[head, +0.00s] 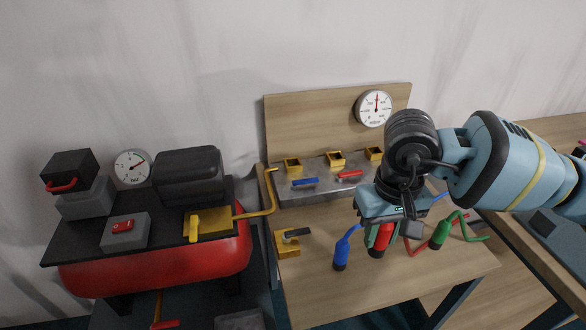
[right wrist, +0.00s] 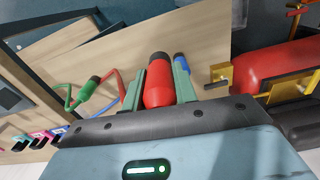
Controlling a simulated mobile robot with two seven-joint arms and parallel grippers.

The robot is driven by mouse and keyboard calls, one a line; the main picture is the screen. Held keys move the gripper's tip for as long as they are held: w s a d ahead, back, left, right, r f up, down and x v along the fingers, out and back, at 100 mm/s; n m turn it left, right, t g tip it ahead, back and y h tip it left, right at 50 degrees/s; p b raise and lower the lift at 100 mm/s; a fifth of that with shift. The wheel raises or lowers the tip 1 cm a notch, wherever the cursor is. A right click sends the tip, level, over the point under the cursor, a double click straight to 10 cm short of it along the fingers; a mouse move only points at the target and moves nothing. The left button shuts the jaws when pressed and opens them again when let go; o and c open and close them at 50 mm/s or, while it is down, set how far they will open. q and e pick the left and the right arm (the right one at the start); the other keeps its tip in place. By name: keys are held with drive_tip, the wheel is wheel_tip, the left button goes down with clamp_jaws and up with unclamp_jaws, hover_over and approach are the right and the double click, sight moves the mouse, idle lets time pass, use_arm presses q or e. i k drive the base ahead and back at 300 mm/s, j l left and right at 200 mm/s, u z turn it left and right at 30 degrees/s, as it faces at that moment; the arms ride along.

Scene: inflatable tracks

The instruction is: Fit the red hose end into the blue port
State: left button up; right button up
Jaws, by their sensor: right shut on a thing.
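The red hose end (head: 381,238) has a dark tip and is held over the wooden table. My right gripper (head: 378,232) is shut on it. In the right wrist view the red hose end (right wrist: 158,82) sits between the two green fingers of my right gripper (right wrist: 157,88), with its dark tip pointing away from the palm. No blue port can be made out for certain. Small coloured pieces, one of them blue (right wrist: 58,130), show at the lower left of the right wrist view, too small to identify. My left gripper is not in view.
A blue hose end (head: 341,252) and a green hose end (head: 440,235) are on the table (head: 390,290), either side of the red one. Behind stands a metal block (head: 320,187) with blue and red levers. A red tank (head: 150,265) is at left. The table's front is clear.

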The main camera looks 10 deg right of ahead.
sight(314, 133)
drive_tip(key=i+l, duration=0.1)
drive_tip(key=l, duration=0.2)
drive_tip(key=i+l, duration=0.1)
drive_tip(key=l, duration=0.2)
drive_tip(key=i+l, duration=0.1)
drive_tip(key=l, duration=0.2)
drive_tip(key=u, duration=1.5)
